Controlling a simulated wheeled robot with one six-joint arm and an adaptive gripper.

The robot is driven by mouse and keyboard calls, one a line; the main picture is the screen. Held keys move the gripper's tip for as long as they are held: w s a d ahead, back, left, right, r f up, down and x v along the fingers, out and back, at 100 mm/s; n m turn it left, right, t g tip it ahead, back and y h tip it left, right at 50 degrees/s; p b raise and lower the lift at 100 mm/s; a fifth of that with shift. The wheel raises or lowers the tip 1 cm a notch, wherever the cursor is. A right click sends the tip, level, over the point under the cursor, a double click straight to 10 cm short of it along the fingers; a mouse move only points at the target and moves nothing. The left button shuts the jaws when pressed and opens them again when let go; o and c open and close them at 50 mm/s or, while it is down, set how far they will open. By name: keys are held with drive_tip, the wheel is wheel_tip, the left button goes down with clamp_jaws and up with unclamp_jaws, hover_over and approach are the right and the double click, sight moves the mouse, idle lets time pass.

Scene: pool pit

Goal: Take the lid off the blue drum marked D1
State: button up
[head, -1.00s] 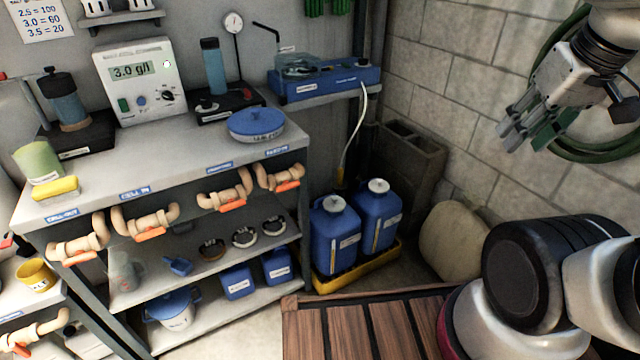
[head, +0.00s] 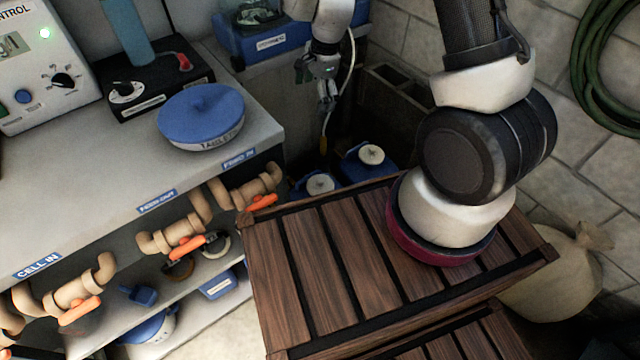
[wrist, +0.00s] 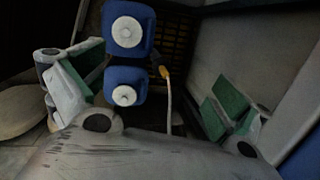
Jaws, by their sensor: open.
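Two blue drums with white round lids stand side by side beyond the wooden deck. In the head view, the left drum (head: 299,189) is partly hidden by the deck edge. The right drum (head: 384,168) stands a little farther back. I cannot read a D1 mark on either. Both lids, left (head: 320,183) and right (head: 371,154), are on. The wrist view shows the lids from above, one at the top (wrist: 127,31) and one nearer the middle (wrist: 124,95). My gripper (head: 326,98) is open and empty, pointing down above the drums, its fingers (wrist: 150,92) wide apart and touching neither lid.
A pale hose with a yellow end (wrist: 165,74) hangs close beside the drums. A steel bench (head: 100,190) with pipes and orange valve handles stands left. A blue-lidded tub (head: 200,118) sits on it. Concrete blocks (head: 400,85) stand behind, and a sack (head: 570,270) lies right.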

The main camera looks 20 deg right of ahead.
wheel_tip(320, 180, down, 12)
drive_tip(key=s+a+m, duration=0.1)
drive_tip(key=a+m, duration=0.1)
drive_tip(key=m, duration=0.2)
drive_tip(key=m+g+h, duration=0.1)
drive_tip(key=m+h, duration=0.1)
drive_tip(key=m, duration=0.2)
approach(318, 179)
wheel_tip(318, 179, down, 5)
drive_tip(key=shift+w+f, duration=0.1)
drive_tip(key=shift+f, duration=0.1)
wheel_tip(318, 179, down, 6)
drive_tip(key=shift+d+r, duration=0.1)
drive_tip(key=shift+r, duration=0.05)
drive_tip(key=c, duration=1.2)
drive_tip(key=shift+c, duration=0.2)
